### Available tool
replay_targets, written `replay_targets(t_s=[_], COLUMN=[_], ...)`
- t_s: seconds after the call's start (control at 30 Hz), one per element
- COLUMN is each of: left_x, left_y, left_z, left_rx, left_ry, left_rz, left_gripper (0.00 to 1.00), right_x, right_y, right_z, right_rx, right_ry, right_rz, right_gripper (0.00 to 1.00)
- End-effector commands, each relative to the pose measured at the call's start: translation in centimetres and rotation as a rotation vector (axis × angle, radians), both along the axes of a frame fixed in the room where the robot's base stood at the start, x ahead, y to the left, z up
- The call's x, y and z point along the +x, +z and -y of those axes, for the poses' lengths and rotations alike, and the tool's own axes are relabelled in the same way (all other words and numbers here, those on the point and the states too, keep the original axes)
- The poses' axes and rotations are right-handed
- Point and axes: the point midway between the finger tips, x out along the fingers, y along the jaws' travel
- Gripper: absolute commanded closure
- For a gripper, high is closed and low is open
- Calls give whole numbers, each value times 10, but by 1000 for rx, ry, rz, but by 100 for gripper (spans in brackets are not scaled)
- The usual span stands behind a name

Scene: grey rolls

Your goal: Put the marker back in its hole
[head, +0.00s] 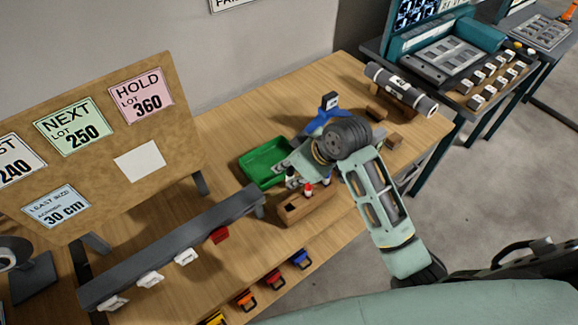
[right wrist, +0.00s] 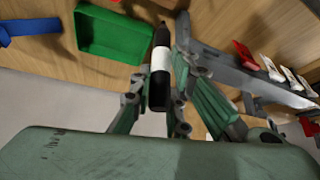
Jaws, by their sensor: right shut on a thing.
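The marker (right wrist: 159,91) is black with a white band and a narrow tip. In the right wrist view it stands lengthwise between the fingers of my right gripper (right wrist: 158,82), which is shut on it. In the head view the right gripper (head: 292,172) hangs above the table, just behind the wooden block (head: 308,208). The block holds a red-topped marker (head: 309,188) and shows a dark hole (head: 291,207). The gripper hides part of the block's back, and the held marker's gap to it cannot be judged. My left gripper is not in view.
A green tray (head: 262,163) lies left of the gripper, and a blue stand (head: 328,112) is behind. A grey rail (head: 170,248) with hanging tags runs at front left. A grey roll (head: 400,90) lies far right. Bare tabletop lies behind the tray.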

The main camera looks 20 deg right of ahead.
Motion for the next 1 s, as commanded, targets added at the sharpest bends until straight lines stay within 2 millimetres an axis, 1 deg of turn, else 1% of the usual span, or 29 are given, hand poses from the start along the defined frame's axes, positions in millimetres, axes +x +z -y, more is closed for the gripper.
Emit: replay_targets(t_s=[0.1, 0.17, 0.47, 0.67, 1.0], left_x=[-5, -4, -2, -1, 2], left_y=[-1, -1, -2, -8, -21], left_z=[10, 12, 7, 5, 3], left_rx=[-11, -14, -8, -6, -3], left_ry=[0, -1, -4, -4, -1], left_rz=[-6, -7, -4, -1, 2], left_gripper=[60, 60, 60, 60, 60], right_x=[1, 1, 0, 0, 0], right_y=[2, 3, 0, -14, -49], right_z=[1, 1, 0, 0, 0], right_rx=[2, 6, 7, 7, 6], right_ry=[1, 2, 2, -10, -43], right_rz=[0, -2, -4, -5, -6], right_gripper=[100, 100, 100, 100, 100])
